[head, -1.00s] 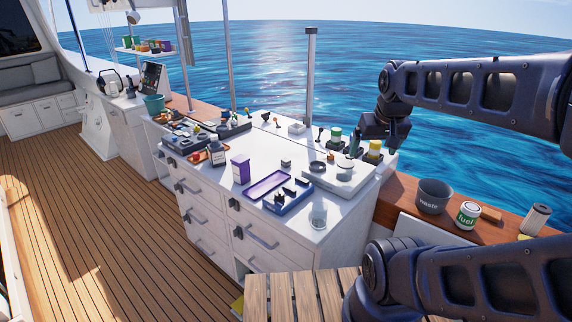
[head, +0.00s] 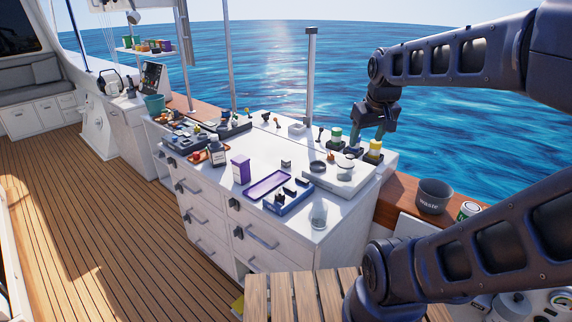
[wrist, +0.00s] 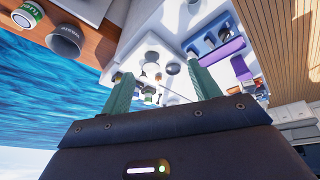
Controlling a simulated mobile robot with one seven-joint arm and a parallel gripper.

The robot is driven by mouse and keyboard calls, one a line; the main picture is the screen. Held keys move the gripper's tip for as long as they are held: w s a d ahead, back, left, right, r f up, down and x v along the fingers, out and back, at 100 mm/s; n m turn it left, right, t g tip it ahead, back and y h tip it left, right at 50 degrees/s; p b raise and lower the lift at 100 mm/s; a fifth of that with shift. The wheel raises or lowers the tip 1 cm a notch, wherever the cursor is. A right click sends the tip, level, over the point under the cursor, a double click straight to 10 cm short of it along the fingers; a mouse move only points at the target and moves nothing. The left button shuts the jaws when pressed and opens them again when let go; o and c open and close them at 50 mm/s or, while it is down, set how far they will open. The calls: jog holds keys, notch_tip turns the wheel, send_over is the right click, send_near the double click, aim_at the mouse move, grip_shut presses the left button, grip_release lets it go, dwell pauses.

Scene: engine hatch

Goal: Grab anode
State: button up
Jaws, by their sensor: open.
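I cannot tell for certain which item is the anode. A small grey block (head: 286,163) on the white counter (head: 222,222) could be it, but it is too small to be sure. My gripper (head: 368,138) is above the counter's back right part, near the yellow-labelled jar (head: 374,148). In the wrist view my gripper (wrist: 158,74) has its two green fingers wide apart with nothing held between them.
A purple tray (head: 268,184), a blue holder (head: 290,197), a purple box (head: 240,170) and a clear glass (head: 319,214) crowd the counter. A grey waste bin (head: 433,196) stands on the wooden ledge at right. Open sea lies behind the counter.

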jog(key=w+a+n+g, duration=0.1)
jog(key=w+a+n, duration=0.2)
jog(key=w+n, duration=0.75)
jog(key=n+g, duration=0.3)
jog(key=n, duration=1)
send_over(286, 159)
jog(key=f, duration=2.2)
jog(key=shift+s+d+f, duration=0.1)
jog(key=shift+d+f, duration=0.1)
jog(key=shift+f, duration=0.05)
notch_tip(286, 159, down, 5)
jog(key=shift+r, duration=0.1)
jog(key=shift+a+f, duration=0.15)
jog(key=shift+f, duration=1.2)
jog(key=shift+a+f, duration=0.1)
jog(key=shift+f, duration=1.25)
